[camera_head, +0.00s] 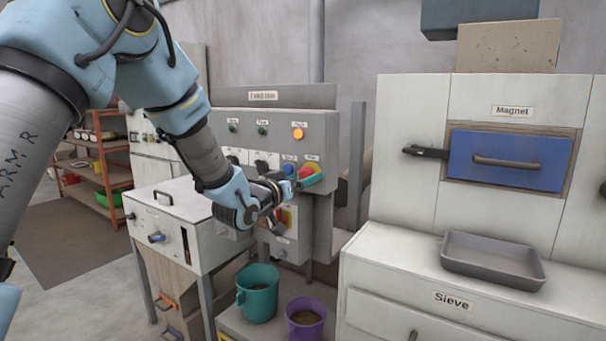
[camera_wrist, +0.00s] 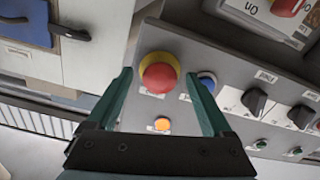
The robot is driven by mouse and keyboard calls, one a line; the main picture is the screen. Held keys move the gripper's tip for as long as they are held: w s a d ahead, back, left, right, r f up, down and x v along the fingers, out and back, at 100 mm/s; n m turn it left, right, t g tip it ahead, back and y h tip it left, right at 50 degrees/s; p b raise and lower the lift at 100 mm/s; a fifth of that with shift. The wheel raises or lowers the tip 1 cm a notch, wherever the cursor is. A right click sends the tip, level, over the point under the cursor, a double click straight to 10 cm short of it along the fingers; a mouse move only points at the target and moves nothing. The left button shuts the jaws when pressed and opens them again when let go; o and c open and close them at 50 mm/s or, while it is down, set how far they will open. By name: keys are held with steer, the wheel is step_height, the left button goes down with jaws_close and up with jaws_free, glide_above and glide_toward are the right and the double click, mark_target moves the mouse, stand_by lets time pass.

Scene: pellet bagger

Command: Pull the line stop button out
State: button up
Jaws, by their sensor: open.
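The red mushroom button on a yellow ring, which I take as the line stop button, is on the grey control panel (camera_head: 220,122). It shows in the wrist view (camera_wrist: 160,77) and, partly hidden by my gripper, in the head view (camera_head: 307,171). Its label is too small to read. My gripper (camera_head: 304,182) is at the panel's lower right, with its teal fingers apart. In the wrist view the fingers stand on either side of the button, with a visible gap on each side. I cannot tell how deep the fingertips reach relative to the button head.
A blue button (camera_wrist: 208,82) sits close beside the right finger. An orange lamp (camera_wrist: 162,124), black knobs (camera_wrist: 255,100) and a red switch (camera_wrist: 288,5) are nearby. Below stand a teal jug (camera_head: 258,293) and a purple bucket (camera_head: 305,319). The sieve cabinet (camera_head: 480,125) stands to the right.

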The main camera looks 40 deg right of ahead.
steer(key=shift+d, duration=0.2)
jaws_close()
stand_by(0.6)
stand_by(0.4)
